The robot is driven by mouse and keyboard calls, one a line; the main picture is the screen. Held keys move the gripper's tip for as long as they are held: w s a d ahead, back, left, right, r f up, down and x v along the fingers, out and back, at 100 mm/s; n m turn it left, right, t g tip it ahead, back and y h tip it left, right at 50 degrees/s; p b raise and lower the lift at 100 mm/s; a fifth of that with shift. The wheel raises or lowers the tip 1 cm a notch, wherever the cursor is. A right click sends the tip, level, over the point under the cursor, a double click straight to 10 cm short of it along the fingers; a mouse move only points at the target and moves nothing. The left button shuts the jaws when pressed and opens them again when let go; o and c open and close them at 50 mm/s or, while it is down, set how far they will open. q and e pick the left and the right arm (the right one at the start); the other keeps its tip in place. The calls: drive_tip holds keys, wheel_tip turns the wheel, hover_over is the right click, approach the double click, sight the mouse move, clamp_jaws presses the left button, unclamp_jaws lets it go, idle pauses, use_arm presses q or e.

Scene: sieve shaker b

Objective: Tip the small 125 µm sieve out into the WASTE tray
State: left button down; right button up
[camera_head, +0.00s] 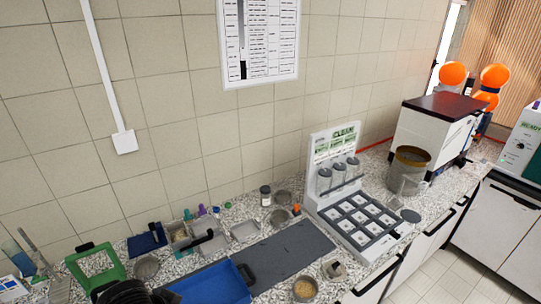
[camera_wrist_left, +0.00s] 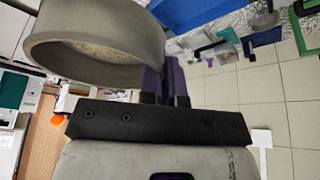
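In the left wrist view a small grey round sieve (camera_wrist_left: 100,70) fills the upper left, with pale material showing inside its wall. My left gripper (camera_wrist_left: 167,78), with purple fingers, is shut on the sieve's wall at its right side. No size mark is readable on it. In the head view a blue tray (camera_head: 212,284) lies at the front edge of the counter. I cannot read a WASTE label on it. A blue surface (camera_wrist_left: 205,12) also shows at the top of the left wrist view. The held sieve and both grippers' fingertips do not show in the head view.
Small round sieves or pans stand at the front (camera_head: 305,290), at the left (camera_head: 147,267) and behind the grey mat (camera_head: 290,250). A white rack (camera_head: 350,205) with several cells stands right of the mat. The shaker (camera_head: 433,125) is farther right. A green frame (camera_head: 95,265) stands left.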

use_arm(q)
drive_tip(key=r+p, duration=0.1)
drive_tip(key=s+r+m+p, duration=0.1)
drive_tip(key=p, duration=0.1)
drive_tip(key=shift+a+m, duration=0.25)
drive_tip(key=shift+m, duration=0.05)
drive_tip(key=shift+s+h, duration=0.15)
drive_tip(key=shift+h, duration=0.15)
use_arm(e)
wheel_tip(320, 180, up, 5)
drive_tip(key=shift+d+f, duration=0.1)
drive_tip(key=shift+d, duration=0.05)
